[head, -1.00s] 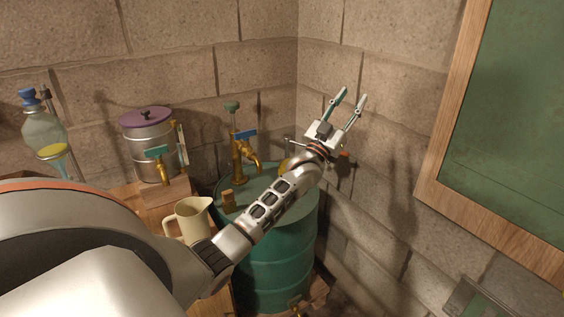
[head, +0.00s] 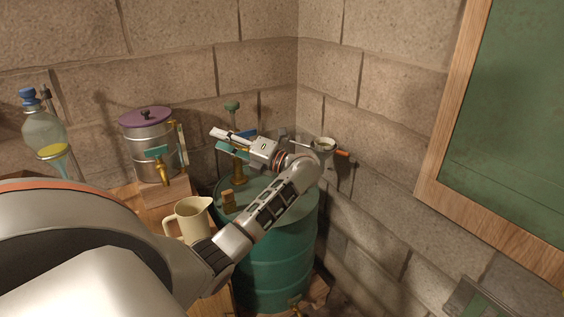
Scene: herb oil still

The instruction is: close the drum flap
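The teal drum (head: 272,262) stands in the corner, its top partly covered by my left arm. I cannot clearly make out its flap. A small orange-tipped piece (head: 343,153) sticks out beyond my wrist at the drum's far right; whether it belongs to the flap I cannot tell. My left gripper (head: 216,139) is above the back left of the drum top, pointing left. Its two fingers are apart with nothing visible between them. It partly hides the brass tap behind the drum. My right gripper is not in view.
A cream jug (head: 188,217) and a metal pot with a purple lid (head: 148,142) stand left of the drum. A small cork-like piece (head: 228,199) sits on the drum top. A glass flask (head: 46,138) is far left. Stone walls close in the corner; a wood-framed green board (head: 515,130) hangs right.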

